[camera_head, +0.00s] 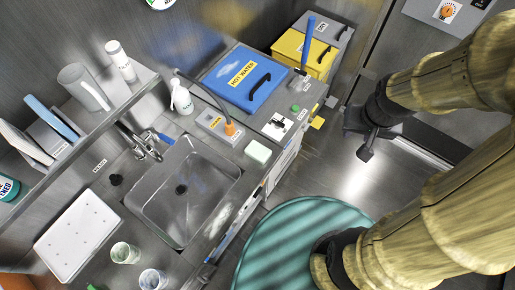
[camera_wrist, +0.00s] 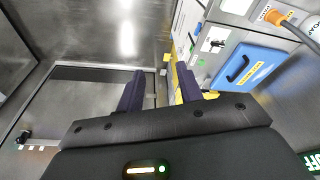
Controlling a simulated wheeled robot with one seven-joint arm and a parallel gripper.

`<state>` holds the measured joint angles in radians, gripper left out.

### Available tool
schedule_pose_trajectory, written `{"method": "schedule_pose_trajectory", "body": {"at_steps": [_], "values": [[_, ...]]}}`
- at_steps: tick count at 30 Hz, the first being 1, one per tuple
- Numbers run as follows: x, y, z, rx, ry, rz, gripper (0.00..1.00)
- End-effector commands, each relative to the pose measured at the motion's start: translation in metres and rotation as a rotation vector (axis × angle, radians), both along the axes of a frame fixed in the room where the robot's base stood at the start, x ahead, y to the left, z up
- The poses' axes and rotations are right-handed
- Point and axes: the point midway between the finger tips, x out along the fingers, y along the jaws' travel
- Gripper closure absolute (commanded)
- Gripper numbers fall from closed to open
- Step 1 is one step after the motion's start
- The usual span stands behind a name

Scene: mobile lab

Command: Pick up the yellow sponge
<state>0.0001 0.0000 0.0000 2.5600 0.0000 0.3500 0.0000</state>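No plainly yellow sponge stands out. A small yellow piece (camera_head: 317,123) shows at the counter's front edge, too small to identify. My gripper (camera_head: 366,148) hangs over the floor in front of the counter, apart from both. In the wrist view my gripper (camera_wrist: 160,90) has its two dark fingers wide apart, with nothing held between them. Some yellow shows beside its right finger.
A steel sink (camera_head: 185,190) is set into the counter, with a tap behind it. A blue HOT WATER box (camera_head: 243,80), a yellow box (camera_head: 303,52) and a white bottle (camera_head: 182,98) stand along the back. A white tray (camera_head: 80,233) lies left. The floor under my gripper is clear.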

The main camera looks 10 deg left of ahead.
Motion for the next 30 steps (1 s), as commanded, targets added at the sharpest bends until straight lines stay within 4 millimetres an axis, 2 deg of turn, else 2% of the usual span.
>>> {"method": "schedule_pose_trajectory", "body": {"at_steps": [2, 8, 12, 14, 18, 21, 24, 27, 30], "values": [[0.0, 0.0, 0.0, 0.0, 0.0, 0.0, 0.64], [0.009, 0.01, -0.01, 0.01, 0.011, -0.012, 0.26], [0.033, 0.045, -0.037, 0.036, 0.05, -0.058, 0.0], [0.046, 0.068, -0.053, 0.049, 0.077, -0.094, 0.0], [0.07, 0.138, -0.097, 0.065, 0.145, -0.195, 0.0], [0.076, 0.189, -0.127, 0.061, 0.187, -0.27, 0.0], [0.076, 0.228, -0.147, 0.053, 0.213, -0.333, 0.0], [0.074, 0.249, -0.156, 0.046, 0.225, -0.372, 0.0], [0.073, 0.255, -0.156, 0.044, 0.229, -0.389, 0.0]]}}
